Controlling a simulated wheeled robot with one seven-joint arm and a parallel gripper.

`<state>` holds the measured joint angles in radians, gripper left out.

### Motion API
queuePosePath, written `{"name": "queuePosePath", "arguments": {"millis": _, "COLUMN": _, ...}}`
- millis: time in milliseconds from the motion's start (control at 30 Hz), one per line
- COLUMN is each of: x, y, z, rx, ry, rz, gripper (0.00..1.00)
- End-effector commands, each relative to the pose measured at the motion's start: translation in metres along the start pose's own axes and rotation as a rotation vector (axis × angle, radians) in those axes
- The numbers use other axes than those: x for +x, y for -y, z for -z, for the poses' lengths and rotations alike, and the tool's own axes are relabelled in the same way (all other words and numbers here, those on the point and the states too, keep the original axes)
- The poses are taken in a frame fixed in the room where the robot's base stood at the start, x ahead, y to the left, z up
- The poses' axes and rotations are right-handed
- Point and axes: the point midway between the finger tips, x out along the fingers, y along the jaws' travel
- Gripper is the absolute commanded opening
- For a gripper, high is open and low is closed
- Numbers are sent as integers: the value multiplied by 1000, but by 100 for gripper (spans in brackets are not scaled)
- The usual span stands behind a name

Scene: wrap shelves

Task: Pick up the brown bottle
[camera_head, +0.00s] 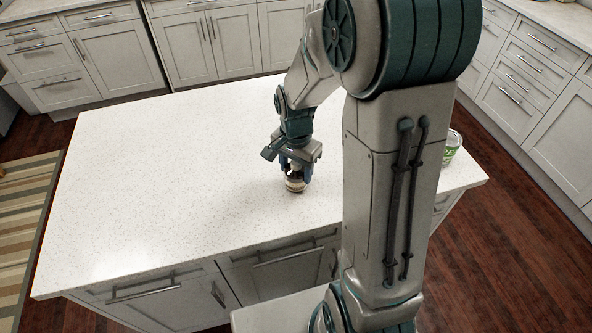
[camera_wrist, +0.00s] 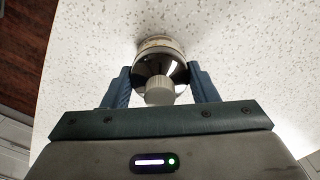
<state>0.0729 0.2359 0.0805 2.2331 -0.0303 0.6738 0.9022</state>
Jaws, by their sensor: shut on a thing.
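The bottle (camera_head: 294,184) is on or just above the white countertop in the head view, under my gripper (camera_head: 295,172). Its lower part shows a pale band, and its upper part is hidden between the fingers. In the wrist view the bottle (camera_wrist: 160,68) looks dark and shiny with a grey cap pointing toward the camera. My gripper (camera_wrist: 161,88) has its blue fingers on both sides of the bottle and is shut on it. I cannot tell whether the bottle's base touches the counter.
The speckled white countertop (camera_head: 170,170) of the island is wide and clear to the left. A green and white can (camera_head: 451,146) stands near its right end, partly behind my arm. Grey cabinets (camera_head: 190,45) line the back and right. A striped rug (camera_head: 22,215) lies at left.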

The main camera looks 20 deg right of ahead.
Motion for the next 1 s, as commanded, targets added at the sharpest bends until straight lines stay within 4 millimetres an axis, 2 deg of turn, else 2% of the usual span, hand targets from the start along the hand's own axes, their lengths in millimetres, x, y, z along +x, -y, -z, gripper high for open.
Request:
{"name": "queuePosePath", "arguments": {"millis": 167, "x": -11, "y": 0, "z": 0, "rx": 1, "ry": -2, "rz": 2, "gripper": 28}}
{"name": "queuePosePath", "arguments": {"millis": 367, "x": -40, "y": 1, "z": 0, "rx": 1, "ry": -4, "rz": 5, "gripper": 28}}
{"name": "queuePosePath", "arguments": {"millis": 700, "x": -83, "y": 1, "z": 76, "rx": 3, "ry": -3, "rz": 3, "gripper": 28}}
{"name": "queuePosePath", "arguments": {"millis": 833, "x": -95, "y": 1, "z": 96, "rx": 2, "ry": -2, "rz": 2, "gripper": 28}}
{"name": "queuePosePath", "arguments": {"millis": 1000, "x": -105, "y": 1, "z": 112, "rx": 1, "ry": -1, "rz": 1, "gripper": 28}}
